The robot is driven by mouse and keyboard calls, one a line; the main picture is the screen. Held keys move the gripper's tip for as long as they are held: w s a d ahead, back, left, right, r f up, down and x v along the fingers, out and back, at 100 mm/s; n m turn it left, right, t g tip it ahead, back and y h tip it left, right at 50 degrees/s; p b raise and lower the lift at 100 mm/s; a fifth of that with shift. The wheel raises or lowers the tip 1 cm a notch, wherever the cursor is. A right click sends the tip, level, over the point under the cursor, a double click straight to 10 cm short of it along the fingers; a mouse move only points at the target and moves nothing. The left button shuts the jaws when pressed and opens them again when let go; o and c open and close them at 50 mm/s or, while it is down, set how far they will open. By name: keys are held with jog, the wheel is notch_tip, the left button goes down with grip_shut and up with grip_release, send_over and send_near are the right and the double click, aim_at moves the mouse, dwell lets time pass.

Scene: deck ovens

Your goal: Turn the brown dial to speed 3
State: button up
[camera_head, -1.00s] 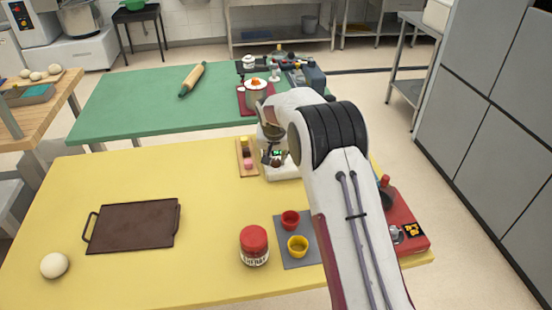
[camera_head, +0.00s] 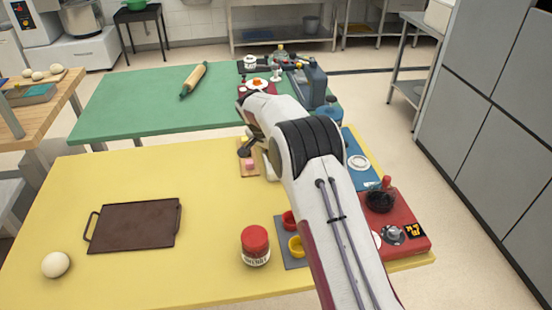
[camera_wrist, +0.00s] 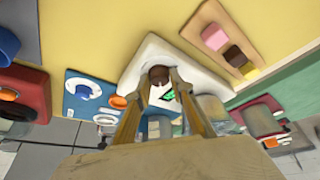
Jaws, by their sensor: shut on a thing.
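The brown dial (camera_wrist: 158,75) sits on a white device (camera_wrist: 143,66) with a small green-lit display (camera_wrist: 172,95) in the wrist view. My gripper (camera_wrist: 157,86) is shut on the dial, one finger on each side of it. The speed marks and the display reading are too small to read. In the head view my arm hides the dial, the display and most of the white device; only a sliver of the device shows beside the arm.
A small wooden board with coloured blocks (camera_head: 249,165) lies close left of the device. A red-lidded jar (camera_head: 255,246) and a grey mat with cups stand in front. A dark tray (camera_head: 133,226) lies left.

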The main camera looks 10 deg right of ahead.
jog(key=shift+f+m, duration=0.1)
jog(key=shift+m, duration=0.3)
jog(key=o, duration=1.1)
jog(key=shift+s+a+r, duration=0.15)
jog(key=shift+r, duration=0.35)
jog(key=shift+s+a+r, duration=0.15)
jog(key=shift+s+a, duration=2)
jog(key=shift+a, duration=0.15)
jog(key=shift+s+a, duration=1.95)
jog(key=shift+a, duration=0.2)
